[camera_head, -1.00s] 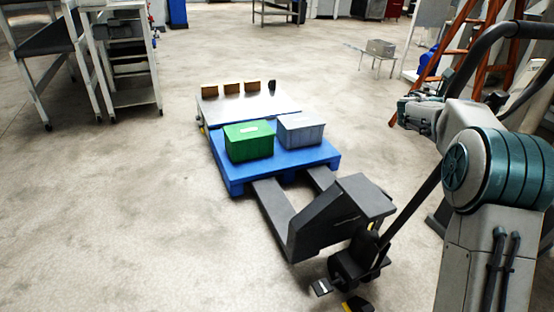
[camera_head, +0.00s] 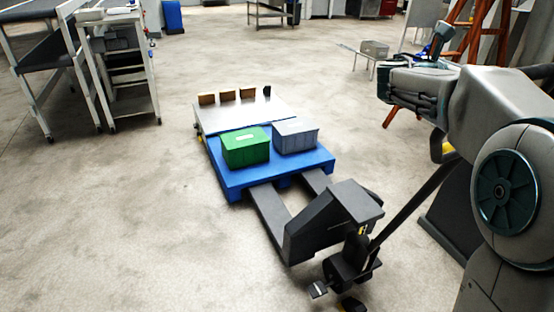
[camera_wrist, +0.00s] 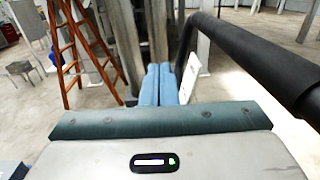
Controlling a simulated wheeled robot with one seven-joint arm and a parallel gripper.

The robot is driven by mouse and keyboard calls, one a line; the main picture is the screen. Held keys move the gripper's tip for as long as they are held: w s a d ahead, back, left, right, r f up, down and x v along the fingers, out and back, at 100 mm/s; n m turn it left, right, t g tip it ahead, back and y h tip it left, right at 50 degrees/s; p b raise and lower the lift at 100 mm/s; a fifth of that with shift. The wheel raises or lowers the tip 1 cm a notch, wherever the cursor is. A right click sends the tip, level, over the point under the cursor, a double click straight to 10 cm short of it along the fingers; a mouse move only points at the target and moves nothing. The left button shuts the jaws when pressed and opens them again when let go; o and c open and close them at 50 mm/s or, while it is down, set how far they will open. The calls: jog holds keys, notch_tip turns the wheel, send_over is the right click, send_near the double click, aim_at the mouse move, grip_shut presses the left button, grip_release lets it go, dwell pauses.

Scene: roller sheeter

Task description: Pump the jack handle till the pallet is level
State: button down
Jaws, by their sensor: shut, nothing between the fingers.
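The blue pallet (camera_head: 236,180) rests over the dark forks (camera_head: 267,208) of the pallet jack (camera_head: 330,222). It carries a green bin (camera_head: 245,149) and a grey bin (camera_head: 296,136). I cannot tell whether it is level with the metal-topped platform behind it. The jack handle's shaft (camera_head: 415,202) slants up to the right; its top is hidden behind my arm in the head view. The black handle tube (camera_wrist: 255,62) bends across the right of the wrist view. My gripper (camera_wrist: 160,82) is shut and empty, its blue fingers together, apart from and left of the tube.
The metal-topped platform (camera_head: 240,115) with small brown blocks adjoins the pallet's far side. A shelf rack (camera_head: 120,75) stands at left. An orange ladder (camera_wrist: 72,50) stands beyond my gripper. Open floor lies left of the jack.

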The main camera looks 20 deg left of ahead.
jog(key=a+r+p, duration=0.1)
jog(key=a+p, duration=0.5)
jog(key=a, duration=0.5)
jog(key=shift+s+a+r+p, duration=0.15)
jog(key=shift+s+a+p, duration=0.2)
jog(key=shift+s+a, duration=0.1)
jog(key=shift+d, duration=0.1)
jog(key=w+p+v, duration=0.1)
jog(key=p+v, duration=0.3)
jog(key=v, duration=1)
jog(key=shift+a, duration=0.45)
jog(key=shift+r, duration=0.1)
